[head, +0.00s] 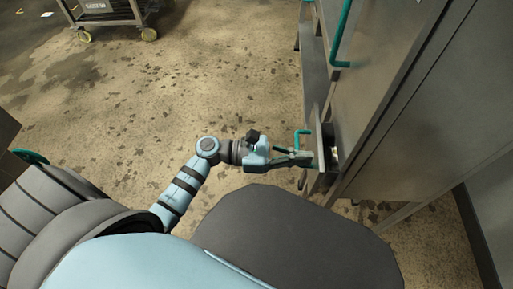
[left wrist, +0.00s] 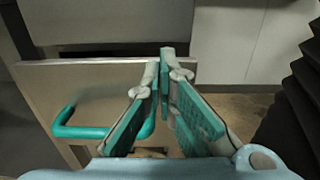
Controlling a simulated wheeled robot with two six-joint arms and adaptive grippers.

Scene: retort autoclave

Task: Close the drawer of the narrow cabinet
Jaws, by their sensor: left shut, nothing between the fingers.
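The narrow cabinet (head: 385,75) is a grey metal unit at the right of the head view. Its drawer front (head: 322,135) stands out from the body, with a gap behind it. The drawer has a teal bar handle (head: 299,139); in the left wrist view the drawer front (left wrist: 85,80) fills the left and middle, with its handle (left wrist: 80,131) at the left. My left gripper (head: 311,159) is shut and empty, its fingertips at the drawer front beside the handle. The fingertips (left wrist: 166,56) overlap the panel's right part; contact is unclear. My right gripper is not in view.
Another teal handle (head: 340,45) is on the cabinet above the drawer. A wheeled metal cart (head: 108,14) stands far off at the upper left. The stained floor (head: 190,80) between is clear.

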